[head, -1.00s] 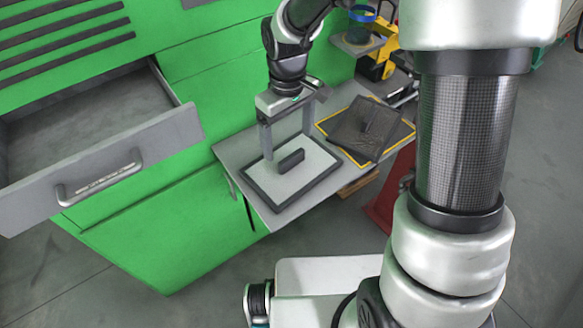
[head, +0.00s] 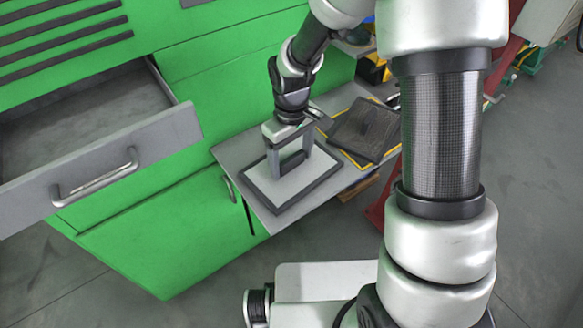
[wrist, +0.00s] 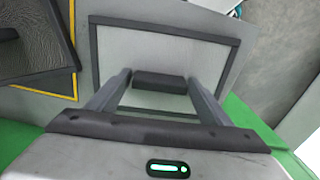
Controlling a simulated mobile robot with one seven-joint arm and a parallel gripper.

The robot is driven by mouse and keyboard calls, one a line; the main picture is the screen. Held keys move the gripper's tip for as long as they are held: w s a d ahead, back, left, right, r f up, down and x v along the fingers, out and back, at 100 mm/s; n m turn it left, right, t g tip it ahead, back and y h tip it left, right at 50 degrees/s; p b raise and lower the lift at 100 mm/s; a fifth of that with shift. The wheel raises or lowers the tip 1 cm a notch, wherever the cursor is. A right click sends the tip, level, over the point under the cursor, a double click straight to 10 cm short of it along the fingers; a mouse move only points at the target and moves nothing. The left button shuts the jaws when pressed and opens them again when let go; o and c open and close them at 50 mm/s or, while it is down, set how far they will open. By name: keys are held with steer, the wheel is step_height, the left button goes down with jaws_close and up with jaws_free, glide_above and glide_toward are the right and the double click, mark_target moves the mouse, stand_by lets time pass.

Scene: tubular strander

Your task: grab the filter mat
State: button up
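A light grey filter mat (head: 285,187) with a dark frame lies flat on the grey shelf. A dark block-shaped handle (head: 292,161) stands at its middle. The mat (wrist: 215,52) and handle (wrist: 158,80) also show in the wrist view. A second, dark mat (head: 364,130) lies on the yellow-outlined area to the right. My gripper (head: 289,164) is low over the light mat, pointing down. Its fingers are open, one near each end of the handle. I cannot tell whether they touch it. It also shows in the wrist view (wrist: 159,82).
The grey shelf (head: 234,149) juts from the green cabinet (head: 160,238). An open drawer (head: 98,168) sticks out at the left. The yellow outline (wrist: 74,45) runs beside the light mat. Open floor lies in front.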

steer(key=c, duration=0.8)
steer(key=shift+r, duration=0.1)
